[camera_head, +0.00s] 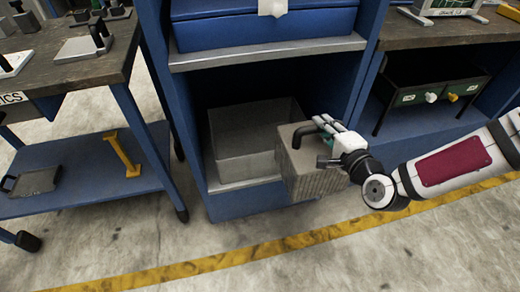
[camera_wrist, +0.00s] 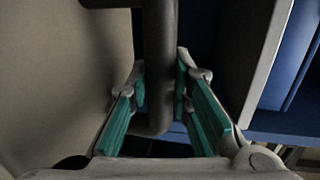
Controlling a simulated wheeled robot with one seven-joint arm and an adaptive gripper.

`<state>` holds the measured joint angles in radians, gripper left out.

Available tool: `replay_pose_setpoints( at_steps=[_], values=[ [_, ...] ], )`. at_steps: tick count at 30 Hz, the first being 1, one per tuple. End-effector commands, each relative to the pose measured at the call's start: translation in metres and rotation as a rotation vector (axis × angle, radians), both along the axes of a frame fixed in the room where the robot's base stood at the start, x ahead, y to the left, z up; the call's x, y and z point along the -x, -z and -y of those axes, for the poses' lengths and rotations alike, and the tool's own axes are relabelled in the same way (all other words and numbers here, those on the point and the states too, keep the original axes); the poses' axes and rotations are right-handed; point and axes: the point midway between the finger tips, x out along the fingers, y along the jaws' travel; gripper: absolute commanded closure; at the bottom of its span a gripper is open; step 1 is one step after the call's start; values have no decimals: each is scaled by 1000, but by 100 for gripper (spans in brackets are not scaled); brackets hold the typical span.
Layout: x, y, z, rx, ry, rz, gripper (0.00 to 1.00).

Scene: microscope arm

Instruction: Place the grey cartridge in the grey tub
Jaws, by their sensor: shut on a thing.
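The grey cartridge (camera_head: 311,172) is a ribbed block with a dark handle (camera_head: 318,132) on top. My gripper (camera_head: 338,140) is shut on this handle and holds the cartridge in front of the cabinet opening. In the wrist view the dark handle (camera_wrist: 160,60) stands between the teal-padded fingers of my gripper (camera_wrist: 160,105), with the cartridge's pale side (camera_wrist: 60,70) at the left. The grey tub (camera_head: 228,157) sits on the low shelf of the blue cabinet. In the head view the cartridge overlaps the tub's right front side and hides that part.
The blue cabinet's post (camera_head: 358,75) rises right of the opening, and a shelf edge (camera_head: 265,52) lies above the tub. A blue cart (camera_head: 80,175) stands at the left. The floor in front is clear.

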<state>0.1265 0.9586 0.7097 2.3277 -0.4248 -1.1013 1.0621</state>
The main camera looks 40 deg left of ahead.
Motion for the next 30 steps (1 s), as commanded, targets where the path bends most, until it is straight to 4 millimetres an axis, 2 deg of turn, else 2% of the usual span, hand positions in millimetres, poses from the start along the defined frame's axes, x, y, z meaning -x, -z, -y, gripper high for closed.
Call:
replay_pose_setpoints(
  at_steps=[1,3,15,18,28,30],
  values=[
    [-1,0,-17,-5,-5,5,100],
    [-3,2,-35,-5,-5,4,100],
    [-16,11,-105,-5,2,4,100],
    [-18,13,-119,-4,3,4,100],
    [-22,17,-145,-5,4,3,100],
    [-23,17,-144,-5,6,4,100]
  ],
)
